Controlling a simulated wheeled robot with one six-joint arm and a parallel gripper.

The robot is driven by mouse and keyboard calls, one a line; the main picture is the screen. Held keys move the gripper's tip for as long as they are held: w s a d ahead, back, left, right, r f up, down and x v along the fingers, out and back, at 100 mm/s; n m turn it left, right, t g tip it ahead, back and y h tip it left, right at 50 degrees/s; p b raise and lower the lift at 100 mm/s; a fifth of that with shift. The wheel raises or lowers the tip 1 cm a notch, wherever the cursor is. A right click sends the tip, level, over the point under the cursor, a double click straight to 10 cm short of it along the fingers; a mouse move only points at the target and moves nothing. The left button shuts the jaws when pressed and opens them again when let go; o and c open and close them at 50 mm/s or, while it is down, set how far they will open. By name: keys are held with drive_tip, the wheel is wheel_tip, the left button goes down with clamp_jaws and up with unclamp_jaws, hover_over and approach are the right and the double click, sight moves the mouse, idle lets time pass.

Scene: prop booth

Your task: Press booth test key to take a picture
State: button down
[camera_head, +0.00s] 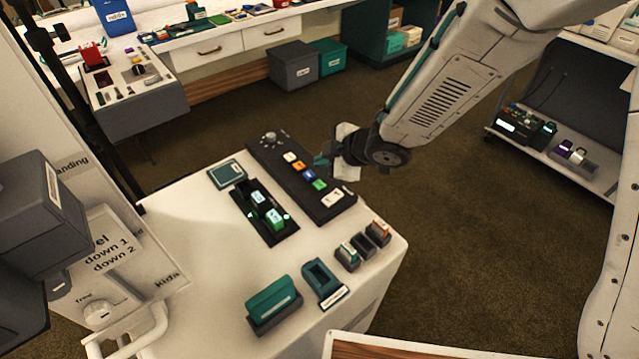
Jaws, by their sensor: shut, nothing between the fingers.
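A dark key panel (262,156) lies on the white cart. It carries a row of small keys: a white key (290,157), an orange key (299,166), a blue key (309,175) and a green key (319,185). A larger white switch (332,199) is at its near end and a round knob (268,138) at its far end. Labels are too small to read, so I cannot tell which is the test key. My gripper (322,160) is shut and empty, at the panel's right edge beside the coloured keys. Contact with the panel cannot be told.
On the white cart (190,225) are a black tray (280,230) with two small devices, a teal-topped box (272,302), a teal holder (322,281) and several small blocks. A grey box stands at far left. Open carpet (460,240) lies right of the cart.

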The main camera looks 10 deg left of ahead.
sight(323, 186)
drive_tip(key=shift+f, duration=2.35)
drive_tip(key=shift+f, duration=0.1)
drive_tip(key=shift+f, duration=0.3)
drive_tip(key=shift+f, duration=0.35)
idle(0.9)
drive_tip(key=shift+r, duration=0.8)
drive_tip(key=shift+r, duration=2.5)
